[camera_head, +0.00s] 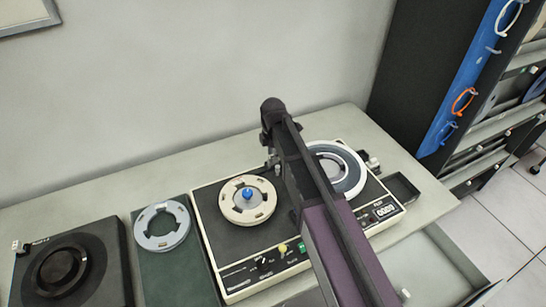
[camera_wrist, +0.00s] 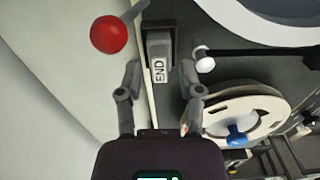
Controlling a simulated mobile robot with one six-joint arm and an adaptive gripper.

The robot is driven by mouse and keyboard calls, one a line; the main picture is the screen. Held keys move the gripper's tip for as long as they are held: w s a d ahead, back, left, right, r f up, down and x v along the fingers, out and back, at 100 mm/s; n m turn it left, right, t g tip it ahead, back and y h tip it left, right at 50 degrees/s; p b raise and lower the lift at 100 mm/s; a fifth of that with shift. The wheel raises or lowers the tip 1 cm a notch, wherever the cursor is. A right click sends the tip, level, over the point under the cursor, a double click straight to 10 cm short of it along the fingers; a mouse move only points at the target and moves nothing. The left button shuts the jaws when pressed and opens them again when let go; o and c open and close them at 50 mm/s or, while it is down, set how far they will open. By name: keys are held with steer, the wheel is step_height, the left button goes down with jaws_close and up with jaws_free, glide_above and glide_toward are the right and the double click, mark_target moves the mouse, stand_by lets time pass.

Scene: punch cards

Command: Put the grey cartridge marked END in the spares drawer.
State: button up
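The grey cartridge marked END (camera_wrist: 159,66) shows in the wrist view, near the edge of the tape machine, with its label facing the camera. My gripper (camera_wrist: 159,76) is open, with one finger to the left of the cartridge and one to the right. I see gaps on both sides, and I cannot tell how far down the fingertips reach. In the head view my arm hides the cartridge and the fingertips. An open drawer (camera_head: 445,262) with a pale inside shows at the lower right of the head view; I cannot read any label on it.
The tape machine (camera_head: 228,275) carries a cream reel with a blue hub (camera_head: 248,196) and a white-rimmed reel (camera_head: 351,172). A red knob (camera_wrist: 109,34) and a white knob (camera_wrist: 203,58) flank the cartridge. A small dark tray (camera_head: 402,188) is at the machine's right.

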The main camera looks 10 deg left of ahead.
mark_target(272, 156)
jaws_close()
steer(key=shift+r, duration=0.15)
steer(key=shift+r+p, duration=2.85)
steer(key=shift+p, duration=0.15)
steer(key=shift+a, duration=0.1)
